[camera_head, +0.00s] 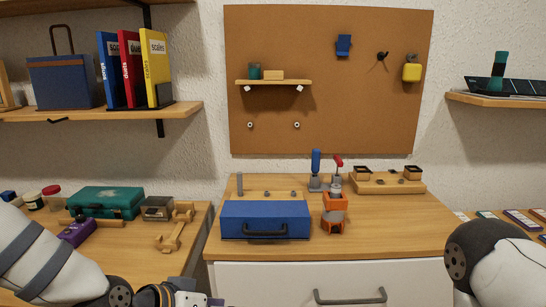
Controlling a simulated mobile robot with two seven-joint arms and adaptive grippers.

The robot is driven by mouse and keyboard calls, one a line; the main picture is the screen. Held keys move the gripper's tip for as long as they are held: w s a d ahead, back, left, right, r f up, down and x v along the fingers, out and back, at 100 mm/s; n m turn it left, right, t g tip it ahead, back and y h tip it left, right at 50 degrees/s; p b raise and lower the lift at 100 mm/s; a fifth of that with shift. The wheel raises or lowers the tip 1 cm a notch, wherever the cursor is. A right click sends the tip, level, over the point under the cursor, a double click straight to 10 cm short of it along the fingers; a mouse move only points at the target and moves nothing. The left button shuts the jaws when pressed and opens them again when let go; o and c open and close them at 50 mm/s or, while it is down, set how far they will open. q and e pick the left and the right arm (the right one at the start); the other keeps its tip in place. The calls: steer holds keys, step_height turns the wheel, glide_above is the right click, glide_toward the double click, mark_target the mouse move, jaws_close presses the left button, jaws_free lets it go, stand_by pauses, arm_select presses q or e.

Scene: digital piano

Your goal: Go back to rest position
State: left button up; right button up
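My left arm comes in from the lower left. Only a small part of its wrist end, perhaps with the gripper's base (190,297), shows at the bottom edge. Its fingertips are cut off by the frame, so I cannot see whether they are open or hold anything. My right arm shows only as a rounded white and dark link at the lower right edge. The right gripper is out of the picture. No digital piano is visible.
A wooden-topped cabinet (400,236) stands ahead, bearing a blue toolbox (265,213), an orange tool (335,212) and a wooden holder (388,184). The left table carries a green case (106,201), a purple box (77,231) and a wooden clamp-like piece (176,229). Shelves (190,108) flank a pegboard (330,120).

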arm_select(q)
steer(key=s+a+f+n+g+y, duration=0.2)
steer(key=s+a+f+g, duration=0.15)
steer(key=s+f, duration=0.95)
steer(key=s+a+f+g+y, duration=0.1)
steer(key=s+a+f, duration=0.1)
steer(key=s, duration=0.5)
steer(key=s+a+f+g+y, duration=0.2)
steer(key=s+a, duration=0.2)
steer(key=s, duration=0.3)
steer(key=s+a+f+n+g+y, duration=0.1)
steer(key=s+a+f, duration=0.1)
steer(key=s+a, duration=0.2)
steer(key=s, duration=0.3)
steer(key=shift+g+y, duration=0.35)
steer(key=shift+y, duration=0.05)
